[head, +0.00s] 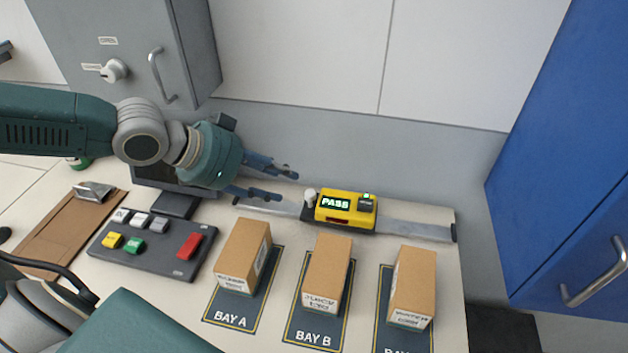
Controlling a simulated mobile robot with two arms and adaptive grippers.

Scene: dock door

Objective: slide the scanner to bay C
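The yellow scanner (345,208) sits on a metal rail (405,230) that runs along the back of the table. Its display reads PASS, and a pale knob (310,197) stands at its left end. The scanner is behind the bay B mat (316,336). The third mat (386,330), at the right, has its label mostly cut off by the frame edge. My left gripper (284,185) is open and empty, its fingers pointing right, just left of the knob and apart from it. My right gripper is not in view.
Cardboard boxes stand on the bay A mat (230,312), the bay B mat and the third mat. A button panel (165,262), a small monitor (176,204) and a brown clipboard (62,238) are at the left. The rail right of the scanner is clear up to its end stop (453,233).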

